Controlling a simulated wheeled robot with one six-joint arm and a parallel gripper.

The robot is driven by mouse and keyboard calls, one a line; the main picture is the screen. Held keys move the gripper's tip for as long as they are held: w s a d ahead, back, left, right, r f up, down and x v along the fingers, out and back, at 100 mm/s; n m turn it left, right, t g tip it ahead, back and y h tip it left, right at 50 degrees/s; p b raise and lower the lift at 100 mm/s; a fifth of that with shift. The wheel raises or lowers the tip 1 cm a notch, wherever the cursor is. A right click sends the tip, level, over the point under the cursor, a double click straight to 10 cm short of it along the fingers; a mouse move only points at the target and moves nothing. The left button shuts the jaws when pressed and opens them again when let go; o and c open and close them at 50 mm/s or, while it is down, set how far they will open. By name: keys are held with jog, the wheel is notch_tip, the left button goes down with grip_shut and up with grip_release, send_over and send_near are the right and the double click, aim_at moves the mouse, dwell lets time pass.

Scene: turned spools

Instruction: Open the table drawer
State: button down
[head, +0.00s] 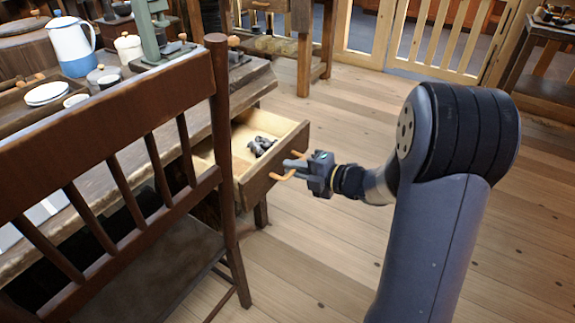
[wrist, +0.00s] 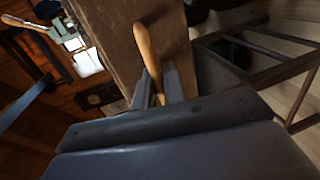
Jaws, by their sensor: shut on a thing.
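The table drawer (head: 278,162) is pulled out from the right end of the wooden table in the head view. Its pale inside shows, with a small dark grey object (head: 261,146) lying in it. My gripper (head: 297,168) is at the drawer's front face and is shut on the tan wooden drawer handle (head: 283,175). In the wrist view the handle (wrist: 148,55) rises from between my gripper's fingers (wrist: 158,88), against the brown drawer front (wrist: 172,35). Part of the drawer's left side is hidden behind the chair.
A dark wooden chair (head: 220,120) stands in front of the table at left, close to the drawer. The tabletop (head: 190,128) holds a blue-and-white jug (head: 70,47), a white canister (head: 128,47) and dishes. Plank floor (head: 330,240) is clear right of the drawer.

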jog(key=c, duration=1.6)
grip_release()
jog(key=shift+d, duration=0.1)
jog(key=p+v, duration=0.2)
jog(key=v, duration=0.8)
jog(key=shift+s+d+p, duration=0.25)
jog(key=shift+p, duration=0.15)
jog(key=b+x, duration=0.3)
jog(key=x, duration=0.8)
jog(key=shift+w+a+r, duration=0.1)
jog(key=shift+a, duration=0.05)
